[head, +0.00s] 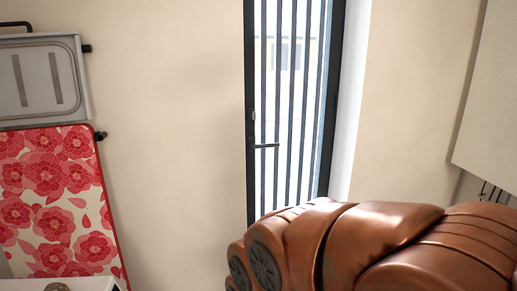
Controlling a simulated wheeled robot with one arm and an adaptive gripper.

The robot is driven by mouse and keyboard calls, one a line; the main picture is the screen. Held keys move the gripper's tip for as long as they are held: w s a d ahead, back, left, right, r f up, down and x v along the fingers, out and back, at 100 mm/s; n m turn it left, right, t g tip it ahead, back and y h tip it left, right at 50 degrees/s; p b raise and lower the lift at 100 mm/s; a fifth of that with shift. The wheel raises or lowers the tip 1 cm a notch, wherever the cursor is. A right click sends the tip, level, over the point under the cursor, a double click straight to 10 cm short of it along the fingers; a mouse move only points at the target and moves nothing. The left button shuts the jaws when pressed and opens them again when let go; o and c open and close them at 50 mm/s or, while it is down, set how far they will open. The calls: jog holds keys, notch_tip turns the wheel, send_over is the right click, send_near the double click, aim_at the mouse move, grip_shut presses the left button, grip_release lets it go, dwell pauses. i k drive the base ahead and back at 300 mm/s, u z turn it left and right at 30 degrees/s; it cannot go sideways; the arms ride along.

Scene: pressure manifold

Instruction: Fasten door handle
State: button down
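The barred door (287,95) stands in the middle of the head view, with a dark frame and vertical dark bars. Its lever handle (265,146) is on the left side of the door and points right, about level. A small light piece (253,116) sits on the frame above the handle. The lower right part of the door is hidden behind a large copper-brown arm-like shape, which appears to be my arm. My gripper is not in view.
A folded ironing board with a red floral cover (52,205) leans on the left wall. A grey metal panel (45,78) is above it. A white box (492,95) hangs at the upper right, with thin pipes below. Bare wall flanks the door.

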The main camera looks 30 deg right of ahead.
aim_at(264, 147)
jog(key=z, duration=0.55)
jog(key=k, duration=0.65)
jog(key=z, duration=0.75)
jog(key=i, duration=1.2)
jog(key=u, duration=1)
jog(key=i, duration=0.3)
jog(key=u, duration=0.25)
